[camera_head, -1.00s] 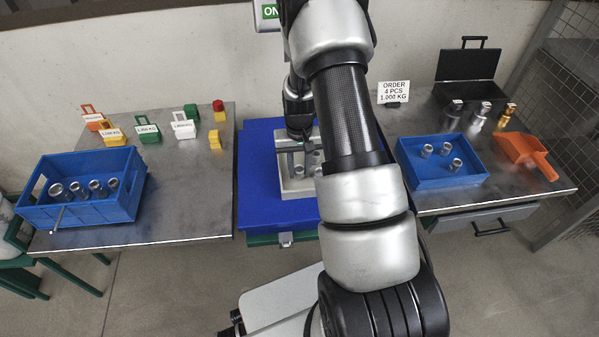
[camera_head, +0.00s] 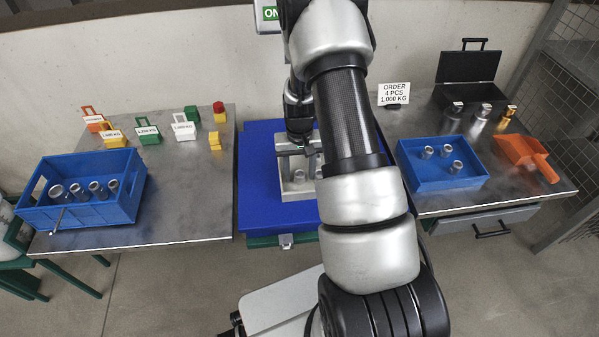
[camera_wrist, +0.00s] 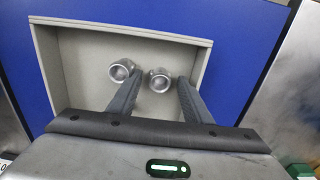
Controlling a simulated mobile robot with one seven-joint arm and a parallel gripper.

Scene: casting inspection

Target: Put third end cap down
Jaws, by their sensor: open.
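A pale grey, shallow open tray (camera_head: 296,191) sits on the blue platform in the middle of the head view. In the wrist view the same tray (camera_wrist: 80,62) holds two silver end caps. One end cap (camera_wrist: 121,70) is left of my left finger. The other end cap (camera_wrist: 159,80) is between my two fingertips, with small gaps seen on either side. My gripper (camera_wrist: 159,86) is open over the tray. In the head view my gripper (camera_head: 297,152) is partly hidden, and my arm covers the tray's right part.
A blue bin (camera_head: 410,181) with three silver caps stands on the right table, near an orange scoop (camera_head: 527,155). A blue crate (camera_head: 95,212) with several caps is on the left table. Labelled coloured blocks and an order sign (camera_head: 394,93) stand behind.

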